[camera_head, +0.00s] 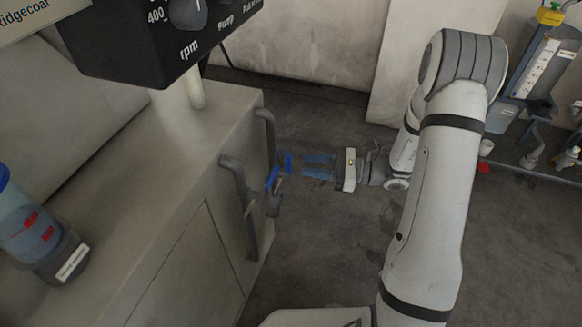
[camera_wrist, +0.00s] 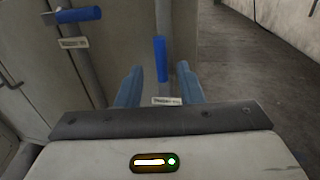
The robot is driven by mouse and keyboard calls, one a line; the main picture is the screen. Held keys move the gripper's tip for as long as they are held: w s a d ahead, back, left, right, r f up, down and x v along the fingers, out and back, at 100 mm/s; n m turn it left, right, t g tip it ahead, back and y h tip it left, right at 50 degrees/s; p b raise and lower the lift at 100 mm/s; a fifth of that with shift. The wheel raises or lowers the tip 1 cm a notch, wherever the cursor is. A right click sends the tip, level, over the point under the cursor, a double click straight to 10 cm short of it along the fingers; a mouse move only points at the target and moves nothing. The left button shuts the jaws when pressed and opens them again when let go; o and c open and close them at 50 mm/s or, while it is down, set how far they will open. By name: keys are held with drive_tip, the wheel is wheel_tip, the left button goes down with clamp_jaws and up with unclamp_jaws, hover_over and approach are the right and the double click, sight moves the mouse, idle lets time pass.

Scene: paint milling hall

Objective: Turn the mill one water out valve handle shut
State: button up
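Two blue valve handles sit on grey pipes at the cabinet's side. The far one (camera_head: 288,163) faces my gripper; in the wrist view a blue handle (camera_wrist: 161,60) stands upright between and beyond my fingers. The nearer one (camera_head: 272,178) seems to be the handle lying sideways at upper left of the wrist view (camera_wrist: 78,15). My gripper (camera_head: 305,165) has blue fingers, open and empty, pointing at the far handle with a small gap left of the fingertips. Small white tags hang by both handles; their writing is too small to read, so I cannot tell which is water out.
The pale cabinet (camera_head: 190,150) fills the left side, with a grey near pipe (camera_head: 240,200) and far pipe (camera_head: 266,130). A black rpm control box (camera_head: 150,35) overhangs above. Bare floor (camera_head: 320,250) lies beneath my gripper.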

sight(288, 175)
drive_tip(key=a, duration=0.2)
drive_tip(key=a+b, duration=0.1)
drive_tip(key=a, duration=0.1)
drive_tip(key=w+a, duration=0.1)
drive_tip(key=a, duration=0.1)
drive_tip(key=shift+a, duration=0.25)
clamp_jaws()
drive_tip(key=shift+s, duration=0.1)
